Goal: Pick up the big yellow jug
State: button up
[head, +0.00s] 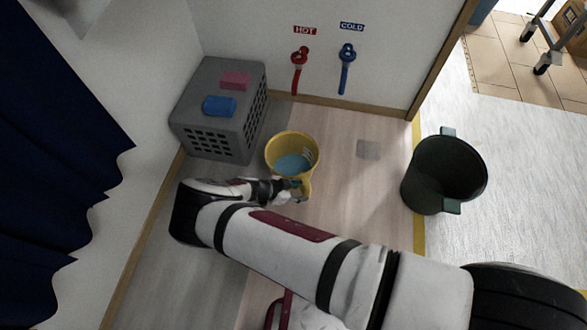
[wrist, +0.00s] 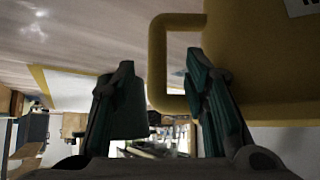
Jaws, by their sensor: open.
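The big yellow jug (head: 284,144) stands upright on the floor beside the grey crate, with light blue contents inside. Its handle (head: 307,188) faces toward my arm. In the wrist view the jug's yellow body (wrist: 265,60) fills the upper right, and its square handle loop (wrist: 157,60) shows near the middle. My gripper (wrist: 160,65) is open. The handle's outer bar shows between the two fingers, with the right finger overlapping the loop's opening; I cannot tell whether either finger touches it. In the head view my gripper (head: 292,190) is at the jug's handle side, partly hidden by my wrist.
A grey crate (head: 215,135) with a pink block (head: 236,80) and a blue roll (head: 219,106) on top stands left of the jug. A dark green bin (head: 440,180) stands to the right. Red (head: 299,70) and blue taps (head: 346,68) are on the back wall.

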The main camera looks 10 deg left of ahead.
aim_at(308, 192)
jog(key=b+x, duration=0.2)
jog(key=x, duration=0.3)
jog(key=shift+s+d, duration=0.1)
jog(key=shift+s, duration=0.05)
grip_shut()
jog(key=shift+r, duration=0.1)
